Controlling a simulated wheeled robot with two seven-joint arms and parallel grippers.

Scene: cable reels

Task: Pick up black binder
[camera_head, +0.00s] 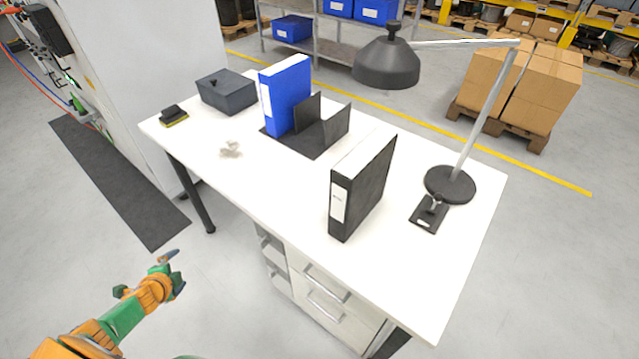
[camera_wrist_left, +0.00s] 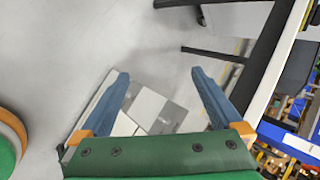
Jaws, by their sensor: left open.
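The black binder (camera_head: 362,188) stands upright on the white desk (camera_head: 290,205), right of the middle, with its labelled spine facing me. My left gripper (camera_head: 170,258) is in the air at the lower left of the head view, in front of the desk and well apart from the binder. In the left wrist view its two blue fingers (camera_wrist_left: 160,85) are spread with nothing between them. The binder cannot be made out in the left wrist view. My right gripper does not show.
A blue binder (camera_head: 286,95) stands in a dark holder (camera_head: 312,138) behind the black binder. A desk lamp (camera_head: 450,184) and a small black stand (camera_head: 429,213) are to its right. A dark box (camera_head: 227,91) and a sponge-like block (camera_head: 173,115) are at the left. The front desktop is clear.

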